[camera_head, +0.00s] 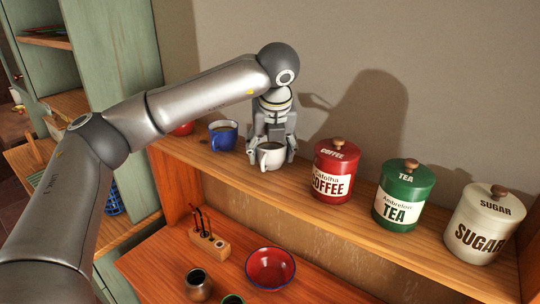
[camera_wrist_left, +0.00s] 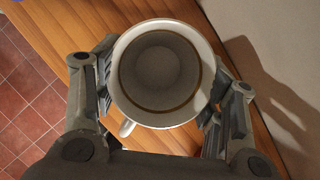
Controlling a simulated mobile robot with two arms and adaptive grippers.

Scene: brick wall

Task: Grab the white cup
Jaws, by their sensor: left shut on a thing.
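The white cup (camera_head: 270,156) stands upright on the wooden shelf in the head view, with its handle toward the front left. My left gripper (camera_head: 271,146) comes down over it from above, with one finger on each side of the cup. In the left wrist view the cup (camera_wrist_left: 158,75) is seen from above between the fingers of my left gripper (camera_wrist_left: 160,92), which is shut on it. The inside of the cup shows a greyish content or bottom. My right gripper is in neither view.
A blue cup (camera_head: 223,135) stands left of the white cup. Red coffee (camera_head: 334,171), green tea (camera_head: 403,194) and white sugar (camera_head: 484,224) canisters stand to the right. A red bowl (camera_head: 270,268) is on the lower surface. A wall (camera_head: 330,50) rises close behind the shelf.

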